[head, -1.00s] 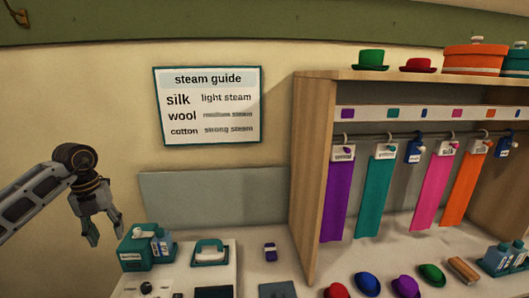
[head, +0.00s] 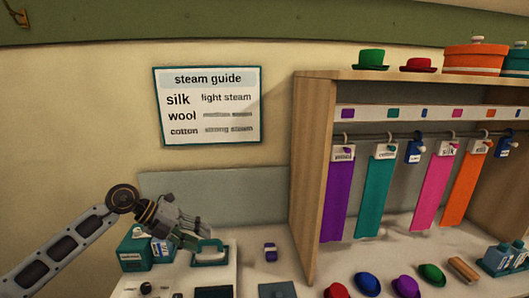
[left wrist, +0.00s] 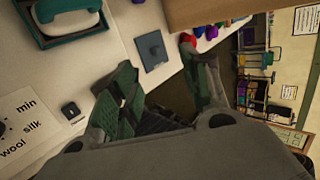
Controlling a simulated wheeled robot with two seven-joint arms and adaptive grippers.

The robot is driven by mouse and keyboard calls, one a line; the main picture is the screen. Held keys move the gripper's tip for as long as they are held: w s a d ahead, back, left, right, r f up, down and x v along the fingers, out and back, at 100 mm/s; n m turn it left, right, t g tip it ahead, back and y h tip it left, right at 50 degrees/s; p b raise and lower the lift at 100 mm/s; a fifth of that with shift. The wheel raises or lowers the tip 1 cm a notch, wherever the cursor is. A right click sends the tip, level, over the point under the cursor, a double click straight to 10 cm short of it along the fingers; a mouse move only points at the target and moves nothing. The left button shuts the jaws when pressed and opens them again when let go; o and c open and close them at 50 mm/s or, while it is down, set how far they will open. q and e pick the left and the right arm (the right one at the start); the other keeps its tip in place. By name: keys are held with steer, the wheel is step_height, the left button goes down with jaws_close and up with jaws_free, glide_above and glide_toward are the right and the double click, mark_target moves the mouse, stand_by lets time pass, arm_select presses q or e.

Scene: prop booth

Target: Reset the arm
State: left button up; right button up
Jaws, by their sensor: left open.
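My left gripper (head: 197,236) is at the lower left in the head view, stretched toward the right above the teal-handled steamer iron (head: 209,254). Its fingers (left wrist: 165,85) are apart with nothing between them in the left wrist view. The iron also shows at the top left of the left wrist view (left wrist: 68,18); whether the gripper touches it is hard to tell, but the wrist view shows them apart. My right gripper is not in either view.
A teal box (head: 133,255) with bottles stands left of the iron. A wooden rack (head: 305,170) with hanging coloured cloths fills the right. Several small hats, a brush (head: 463,270) and a blue bottle crate (head: 497,262) lie in front. A grey square pad (head: 277,290) lies on the counter.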

arm_select(q)
steer(key=d+r+n+t+h, duration=0.7)
steer(key=d+r+n+t, duration=0.3)
steer(key=d+t, duration=0.15)
steer(key=s+a+f+n+t+y, duration=0.2)
steer(key=a+f+n+y, duration=1.2)
steer(key=f+n+y, duration=0.4)
steer(key=s+f+n+g+h, duration=0.1)
steer(key=s+f+n+g, duration=0.1)
steer(key=s+f+g, duration=0.75)
steer(key=s+f+n+g+h, duration=0.1)
steer(key=s+f+n+g, duration=0.15)
steer(key=s+f, duration=0.75)
steer(key=s+f+g, duration=0.1)
steer(key=s+f, duration=0.2)
steer(key=f, duration=1.2)
steer(key=s+f+g, duration=0.1)
steer(key=s+f, duration=0.3)
steer(key=f, duration=1.1)
steer(key=s+a+f, duration=0.2)
steer(key=s+f, duration=0.7)
steer(key=s, duration=0.1)
steer(key=s+a+f, duration=0.3)
steer(key=s+f, duration=0.7)
steer(key=s, duration=0.1)
steer(key=shift+s+a+f+m+g, duration=0.2)
steer(key=shift+s+a+m+g, duration=0.15)
steer(key=shift+m, duration=0.1)
